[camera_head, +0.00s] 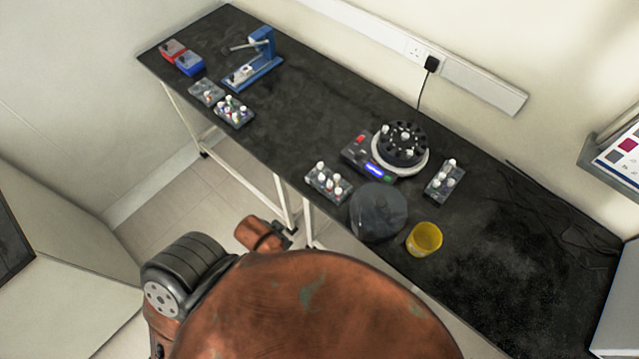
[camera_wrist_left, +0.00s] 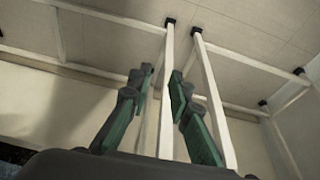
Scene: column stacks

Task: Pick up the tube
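Several small tubes with white, red or other caps stand in racks on the black bench, in the head view. One rack of tubes (camera_head: 328,182) is at the front of the centrifuge (camera_head: 401,150), another rack (camera_head: 443,180) is to its right, and one more rack (camera_head: 233,111) is farther left. A few pale tube caps also show in the centrifuge rotor. My left gripper (camera_wrist_left: 160,82) shows in the left wrist view with its fingers apart and nothing between them. It is below the bench height, facing table legs and the floor, away from the tubes. My right gripper is not in view.
A dark round lid (camera_head: 378,212) and a yellow cup (camera_head: 424,239) stand near the bench's front edge. A blue press (camera_head: 256,62), a grey rack (camera_head: 206,91), and red (camera_head: 172,49) and blue (camera_head: 190,63) boxes are at the left. White bench legs (camera_wrist_left: 211,100) are near my left gripper.

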